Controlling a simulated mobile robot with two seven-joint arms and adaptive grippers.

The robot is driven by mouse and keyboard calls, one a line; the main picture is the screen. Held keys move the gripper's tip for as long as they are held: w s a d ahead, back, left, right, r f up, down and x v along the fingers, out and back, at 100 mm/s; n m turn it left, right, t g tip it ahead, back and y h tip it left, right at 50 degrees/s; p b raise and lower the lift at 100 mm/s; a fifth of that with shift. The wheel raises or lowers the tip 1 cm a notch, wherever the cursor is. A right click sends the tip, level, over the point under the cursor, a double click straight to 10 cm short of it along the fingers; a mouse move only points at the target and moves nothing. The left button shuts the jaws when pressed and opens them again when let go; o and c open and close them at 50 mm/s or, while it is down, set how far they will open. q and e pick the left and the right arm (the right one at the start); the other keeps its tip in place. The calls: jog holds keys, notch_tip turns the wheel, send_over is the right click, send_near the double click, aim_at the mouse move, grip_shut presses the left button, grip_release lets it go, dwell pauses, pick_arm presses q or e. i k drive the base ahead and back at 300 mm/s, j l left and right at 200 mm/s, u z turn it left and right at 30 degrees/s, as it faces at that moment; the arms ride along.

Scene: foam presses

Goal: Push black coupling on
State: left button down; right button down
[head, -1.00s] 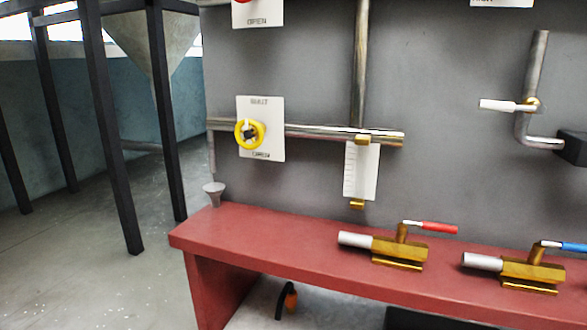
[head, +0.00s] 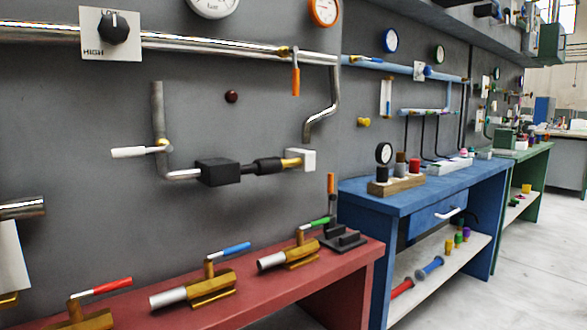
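A black coupling (head: 265,166) is on the grey wall panel, right of a larger black block (head: 219,171). A thin dark piece joins the two. A brass fitting (head: 291,162) on a white block (head: 305,159) meets the coupling's right end. I cannot tell how far the coupling sits over the brass. A bent metal pipe (head: 159,118) with a white lever (head: 130,152) leads into the black block from the left. Neither of my grippers shows in the head view.
Brass valves with red (head: 105,287), blue (head: 236,249) and green (head: 314,223) handles stand on the red bench (head: 330,278) below. A black stand (head: 343,237) is at its right end. A blue bench (head: 418,194) stands further right. Grey floor is clear at lower right.

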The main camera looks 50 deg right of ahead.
aim_at(265, 166)
jog(key=l+z, duration=0.15)
jog(key=z, duration=1.3)
jog(key=k+u, duration=0.05)
